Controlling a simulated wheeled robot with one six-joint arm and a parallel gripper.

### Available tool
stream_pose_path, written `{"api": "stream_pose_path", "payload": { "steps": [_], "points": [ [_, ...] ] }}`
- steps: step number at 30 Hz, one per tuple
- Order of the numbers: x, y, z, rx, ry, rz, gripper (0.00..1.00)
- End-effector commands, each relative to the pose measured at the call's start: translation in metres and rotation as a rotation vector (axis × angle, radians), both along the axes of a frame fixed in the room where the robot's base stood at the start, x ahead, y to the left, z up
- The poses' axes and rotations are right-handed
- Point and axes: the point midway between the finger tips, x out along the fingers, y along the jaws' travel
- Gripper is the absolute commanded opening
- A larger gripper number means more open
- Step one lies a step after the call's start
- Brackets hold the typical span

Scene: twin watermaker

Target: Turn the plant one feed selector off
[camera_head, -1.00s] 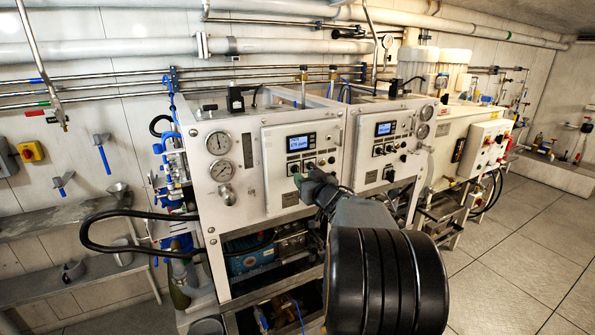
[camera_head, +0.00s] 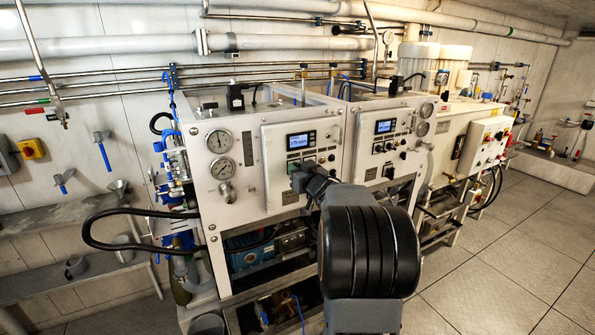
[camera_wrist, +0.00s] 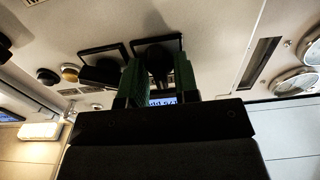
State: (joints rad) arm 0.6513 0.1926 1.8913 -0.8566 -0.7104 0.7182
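The left white panel (camera_head: 275,195), which I take for plant one, has a lit display (camera_head: 298,141) with a row of small dark controls under it. My gripper (camera_head: 298,182) is at these controls in the head view and hides part of them. In the wrist view, the green fingers of my gripper (camera_wrist: 160,78) stand apart, one on each side of a black selector knob (camera_wrist: 157,60) on a square black plate. Whether the fingers touch the knob I cannot tell. A second square black control (camera_wrist: 100,70) is just left of the fingers. The selector's label is not readable.
A second panel with a display (camera_head: 384,127) stands to the right. Two gauges (camera_head: 219,141) are left of the first panel. A black hose (camera_head: 95,225) loops out at the left. The floor at the right (camera_head: 500,250) is clear.

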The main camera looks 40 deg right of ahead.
Motion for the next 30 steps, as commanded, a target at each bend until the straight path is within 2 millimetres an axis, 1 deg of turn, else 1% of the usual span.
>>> {"api": "stream_pose_path", "payload": {
  "steps": [1, 4, 5, 10, 14, 20, 30],
  "points": [
    [-0.0001, 0.0000, 0.0000, 0.000, 0.000, 0.000, 0.14],
    [-0.0001, 0.0000, 0.0000, 0.000, 0.000, 0.000, 0.05],
    [-0.0001, 0.0031, 0.0000, -0.001, 0.000, 0.001, 0.05],
    [0.0001, 0.0011, -0.0008, -0.017, 0.002, 0.001, 0.05],
    [0.0001, 0.0008, -0.0019, -0.066, 0.007, 0.002, 0.05],
    [-0.0001, 0.0005, -0.0032, -0.209, 0.027, 0.000, 0.05],
    [-0.0002, 0.0008, -0.0034, -0.528, 0.070, 0.000, 0.05]
  ]
}}
